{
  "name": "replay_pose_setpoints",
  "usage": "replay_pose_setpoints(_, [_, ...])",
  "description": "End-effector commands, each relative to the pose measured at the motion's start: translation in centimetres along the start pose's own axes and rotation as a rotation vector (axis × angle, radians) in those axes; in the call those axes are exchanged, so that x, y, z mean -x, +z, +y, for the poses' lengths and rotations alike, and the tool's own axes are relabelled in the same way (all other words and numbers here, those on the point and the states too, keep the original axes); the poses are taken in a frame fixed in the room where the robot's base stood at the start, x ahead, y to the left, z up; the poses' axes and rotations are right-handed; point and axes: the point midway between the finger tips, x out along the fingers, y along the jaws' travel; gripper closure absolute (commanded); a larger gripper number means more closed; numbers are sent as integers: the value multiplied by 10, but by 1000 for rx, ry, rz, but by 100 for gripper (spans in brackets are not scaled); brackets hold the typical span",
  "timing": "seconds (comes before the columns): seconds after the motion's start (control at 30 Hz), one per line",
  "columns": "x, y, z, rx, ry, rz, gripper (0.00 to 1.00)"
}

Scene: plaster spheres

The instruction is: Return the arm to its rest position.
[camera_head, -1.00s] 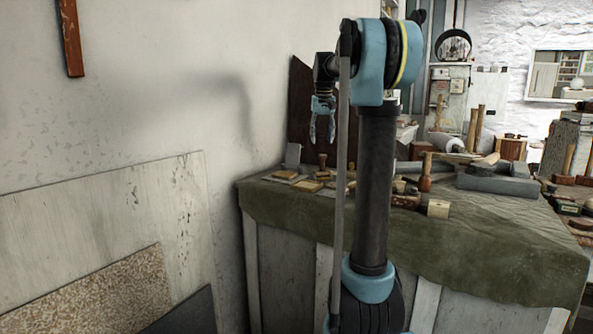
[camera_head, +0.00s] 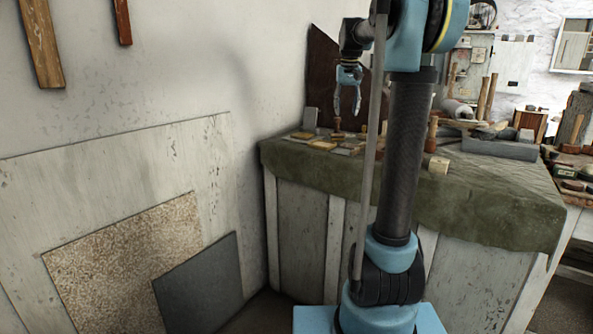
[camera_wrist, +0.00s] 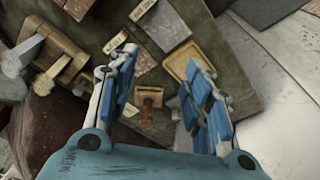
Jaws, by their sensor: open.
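My gripper (camera_head: 347,103) hangs fingers-down from my raised arm, above the back left part of the cloth-covered workbench (camera_head: 480,205). In the wrist view my gripper (camera_wrist: 160,85) is open, with its blue-padded fingers apart and nothing between them held. Below the fingers a small wooden-handled stamp (camera_wrist: 150,97) stands on the bench, and it also shows in the head view (camera_head: 337,124). My arm is bent at the top, and its upright link hides part of the bench.
Small wooden plaques (camera_head: 323,145), a pale wooden block (camera_head: 438,165) and a grey stone slab (camera_head: 500,148) lie on the bench. A dark board (camera_head: 322,75) leans behind it. Panels (camera_head: 125,265) lean on the left wall. Free air surrounds my gripper.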

Motion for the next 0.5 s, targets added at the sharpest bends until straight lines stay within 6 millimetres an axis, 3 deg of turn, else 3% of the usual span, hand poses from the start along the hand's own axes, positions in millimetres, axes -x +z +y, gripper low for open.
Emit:
replay_pose_setpoints(0.37, [-10,64,-3,9,-2,4,55])
replay_pose_setpoints(0.5, [-23,105,-2,10,-2,7,55])
